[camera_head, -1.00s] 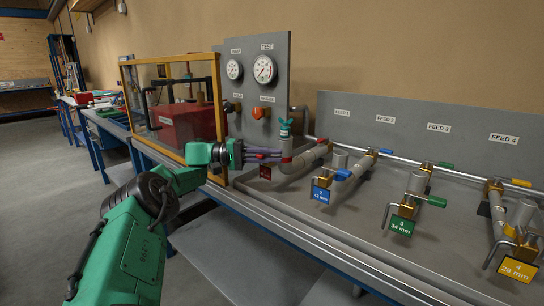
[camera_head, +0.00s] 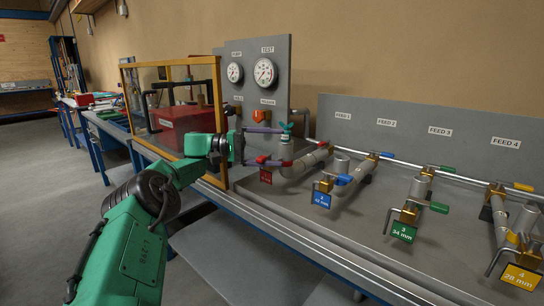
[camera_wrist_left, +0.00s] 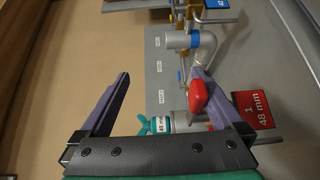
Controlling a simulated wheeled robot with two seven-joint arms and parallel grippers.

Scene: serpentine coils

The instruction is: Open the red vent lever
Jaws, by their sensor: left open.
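A red lever handle (camera_wrist_left: 199,97) shows in the wrist view, overlapping the finger on the right of that picture; I cannot tell whether they touch. In the head view a red handle (camera_head: 262,159) shows beside the lower finger, above a red tag (camera_head: 265,177). The tag reads "1 48 mm" in the wrist view (camera_wrist_left: 253,109). My left gripper (camera_head: 280,147) is open, its purple fingers spread apart with nothing between the tips. My right gripper is not in view.
A teal-handled valve (camera_head: 286,130) stands close by the fingers. A yellow-framed clear guard (camera_head: 126,90) is left of the gripper. A gauge panel (camera_head: 288,60) rises behind. Blue (camera_head: 343,179), green (camera_head: 438,207) and yellow (camera_head: 523,187) handles lie along the bench to the right.

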